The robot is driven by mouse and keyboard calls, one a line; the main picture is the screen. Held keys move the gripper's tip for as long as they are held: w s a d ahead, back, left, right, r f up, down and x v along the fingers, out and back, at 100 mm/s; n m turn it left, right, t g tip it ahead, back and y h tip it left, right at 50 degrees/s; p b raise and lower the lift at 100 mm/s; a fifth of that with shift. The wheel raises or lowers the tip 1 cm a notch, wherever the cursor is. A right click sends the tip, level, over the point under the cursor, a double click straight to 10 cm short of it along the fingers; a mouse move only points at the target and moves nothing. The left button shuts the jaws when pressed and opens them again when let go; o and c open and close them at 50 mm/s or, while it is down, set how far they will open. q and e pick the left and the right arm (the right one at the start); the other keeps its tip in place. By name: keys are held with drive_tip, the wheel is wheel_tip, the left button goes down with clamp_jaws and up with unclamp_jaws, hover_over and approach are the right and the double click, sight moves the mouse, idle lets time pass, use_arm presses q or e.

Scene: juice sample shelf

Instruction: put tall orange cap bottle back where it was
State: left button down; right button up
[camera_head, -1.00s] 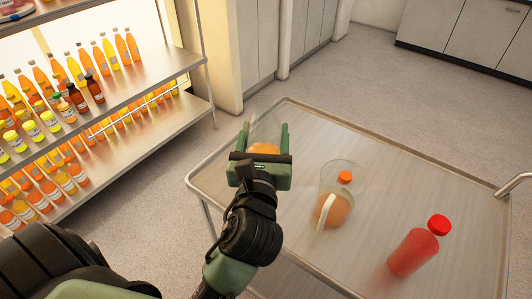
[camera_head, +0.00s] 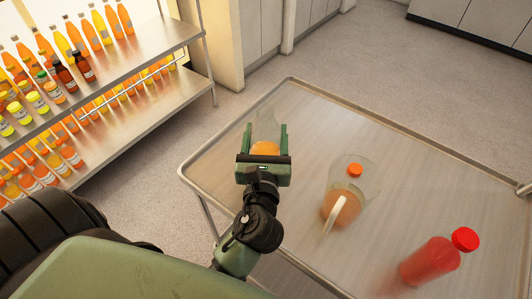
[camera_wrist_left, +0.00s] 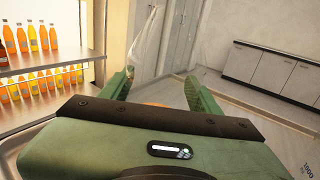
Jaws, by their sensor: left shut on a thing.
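My left gripper (camera_head: 265,145) is shut on a clear, tapered bottle (camera_head: 265,126) with orange at its lower part, held over the left part of the cart (camera_head: 300,105). No cap is discernible on it. The clear upper part also shows between the green fingers in the left wrist view (camera_wrist_left: 146,42); the jaw body hides most of the rest. The steel shelf (camera_head: 160,62), at the left, carries rows of juice bottles. My right gripper is out of view.
On the cart stand a clear jug (camera_head: 341,208) of orange liquid with a pale handle, an orange cap (camera_head: 355,170) seen within its outline, and a red-capped red bottle (camera_head: 431,261). Open floor (camera_head: 140,165) separates cart and shelf. Grey cabinets (camera_wrist_left: 275,72) stand beyond.

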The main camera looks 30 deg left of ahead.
use_arm(q)
drive_tip(key=shift+f+b, duration=0.75)
drive_tip(key=shift+f, duration=1.8)
drive_tip(key=shift+f, duration=0.2)
drive_tip(key=shift+c, duration=1.8)
unclamp_jaws()
drive_tip(key=shift+r, duration=0.1)
drive_tip(key=shift+s, duration=0.15)
drive_tip(key=b+v, duration=0.2)
drive_tip(key=v, duration=0.9)
drive_tip(key=shift+s+d, duration=0.25)
drive_tip(key=shift+s, duration=0.1)
